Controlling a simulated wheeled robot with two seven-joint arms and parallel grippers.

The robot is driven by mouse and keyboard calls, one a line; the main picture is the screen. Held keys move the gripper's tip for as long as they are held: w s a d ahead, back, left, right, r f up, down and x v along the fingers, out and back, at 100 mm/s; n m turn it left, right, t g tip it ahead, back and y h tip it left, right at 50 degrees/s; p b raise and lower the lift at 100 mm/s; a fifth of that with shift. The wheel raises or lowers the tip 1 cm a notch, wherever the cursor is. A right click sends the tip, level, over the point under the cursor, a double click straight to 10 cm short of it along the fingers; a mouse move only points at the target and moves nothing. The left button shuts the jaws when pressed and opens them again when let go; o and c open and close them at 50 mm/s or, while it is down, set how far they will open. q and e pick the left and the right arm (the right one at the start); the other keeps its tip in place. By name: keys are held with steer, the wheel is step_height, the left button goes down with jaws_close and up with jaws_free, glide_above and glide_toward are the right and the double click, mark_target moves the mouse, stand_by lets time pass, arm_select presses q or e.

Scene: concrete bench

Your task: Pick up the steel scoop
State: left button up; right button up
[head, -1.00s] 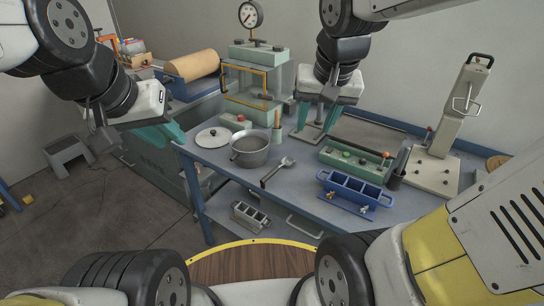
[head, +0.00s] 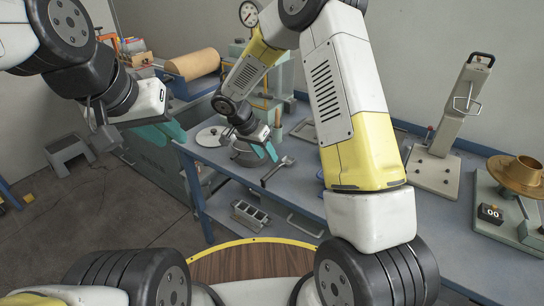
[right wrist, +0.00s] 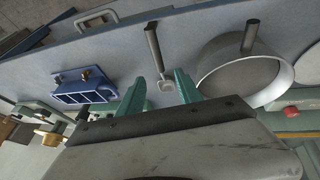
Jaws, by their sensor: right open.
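The steel scoop (head: 274,173) lies on the blue bench to the right of the steel pot (head: 243,158), its dark handle pointing toward the bench's front edge. My right gripper (head: 266,151) is above the pot's right side, near the scoop, and hides part of the pot. In the right wrist view the right gripper (right wrist: 160,76) is open and empty. The scoop's bowl (right wrist: 166,86) shows between its fingers, with the handle (right wrist: 154,48) extending beyond the fingertips. My left gripper (head: 170,132) is off the bench's left end; its finger gap is not clear.
The pot (right wrist: 238,78) is close beside the right fingers in the wrist view. A blue mould (right wrist: 85,88) stands on the other side. A white lid (head: 211,136) lies left of the pot. My right arm hides much of the bench's middle.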

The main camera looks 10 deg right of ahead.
mark_target(277, 170)
steer(key=x, duration=0.7)
steer(key=shift+s+f, duration=0.1)
steer(key=shift+f, duration=0.15)
jaws_close()
